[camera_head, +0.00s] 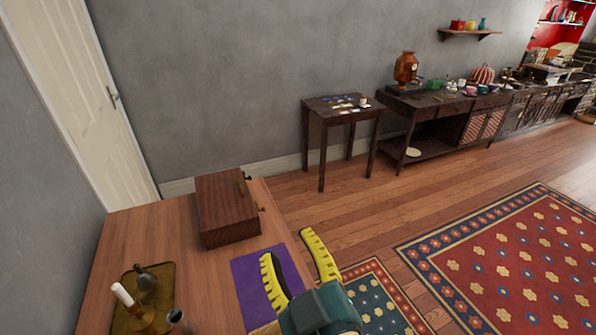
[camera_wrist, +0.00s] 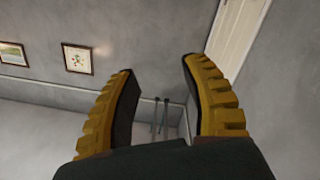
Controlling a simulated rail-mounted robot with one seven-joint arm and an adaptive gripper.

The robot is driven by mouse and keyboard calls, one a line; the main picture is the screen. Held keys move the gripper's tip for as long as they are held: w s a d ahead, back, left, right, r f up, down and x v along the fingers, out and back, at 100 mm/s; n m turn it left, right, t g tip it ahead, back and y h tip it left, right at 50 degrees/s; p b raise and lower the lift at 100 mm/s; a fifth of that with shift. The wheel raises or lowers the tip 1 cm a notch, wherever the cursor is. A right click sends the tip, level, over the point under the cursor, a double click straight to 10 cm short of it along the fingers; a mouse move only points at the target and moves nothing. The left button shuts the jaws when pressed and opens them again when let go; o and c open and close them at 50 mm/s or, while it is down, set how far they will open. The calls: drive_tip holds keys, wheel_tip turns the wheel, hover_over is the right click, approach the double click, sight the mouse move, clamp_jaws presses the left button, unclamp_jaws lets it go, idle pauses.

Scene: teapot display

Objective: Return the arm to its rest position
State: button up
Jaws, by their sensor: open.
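My gripper (camera_head: 293,264) shows at the lower middle of the head view, with two yellow ribbed fingers spread apart. It appears over the right edge of the wooden table (camera_head: 150,236), near a purple mat (camera_head: 252,282). In the wrist view my gripper (camera_wrist: 158,85) is open, with nothing between the fingers. Behind them are a grey wall, two framed pictures (camera_wrist: 78,59) and a white door (camera_wrist: 237,35).
On the table are a wooden box (camera_head: 227,215), a brass tray (camera_head: 123,322) with a candle (camera_head: 122,294), and a dark bell-like object (camera_head: 146,281). A small side table (camera_head: 340,112) and a long sideboard (camera_head: 435,104) line the wall. Rugs (camera_head: 520,255) cover open floor at right.

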drive_tip(key=s+d+r+m+t+h, duration=0.65)
drive_tip(key=d+r+m, duration=0.2)
drive_tip(key=r, duration=0.45)
wheel_tip(320, 180, up, 37)
drive_tip(key=m+p, duration=0.1)
drive_tip(key=p, duration=3.7)
drive_tip(key=shift+s+a+g, duration=0.2)
drive_tip(key=shift+a+g, duration=0.2)
drive_tip(key=shift+g, duration=0.05)
drive_tip(key=shift+r, duration=0.1)
